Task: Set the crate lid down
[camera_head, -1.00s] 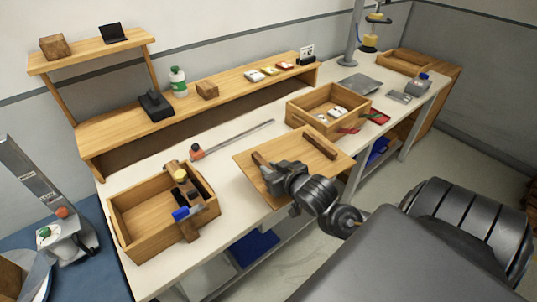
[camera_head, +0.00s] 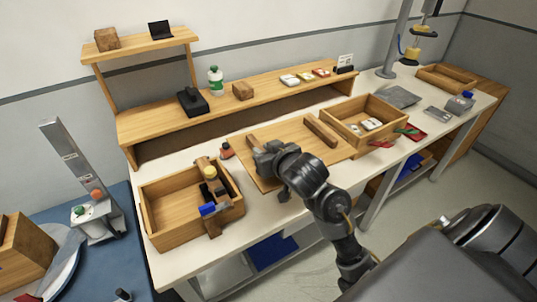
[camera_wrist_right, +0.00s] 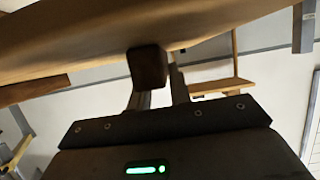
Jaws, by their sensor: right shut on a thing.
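The crate lid (camera_head: 290,145) is a flat wooden board with two dark brown bars on top, in the middle of the head view over the bench. My right gripper (camera_head: 262,158) is at the lid's left side and shut on it at the left bar (camera_head: 252,143). In the right wrist view the lid (camera_wrist_right: 90,35) fills the top, and a dark bar end (camera_wrist_right: 147,68) sits between the fingers. Whether the lid touches the bench is unclear. My left gripper is not in view.
An open crate (camera_head: 165,235) with tools over its right wall stands left of the lid. Another open crate (camera_head: 345,108) holding small items stands close to the lid's right. A shelf (camera_head: 150,125) runs behind. A bare bench strip (camera_head: 275,205) lies in front.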

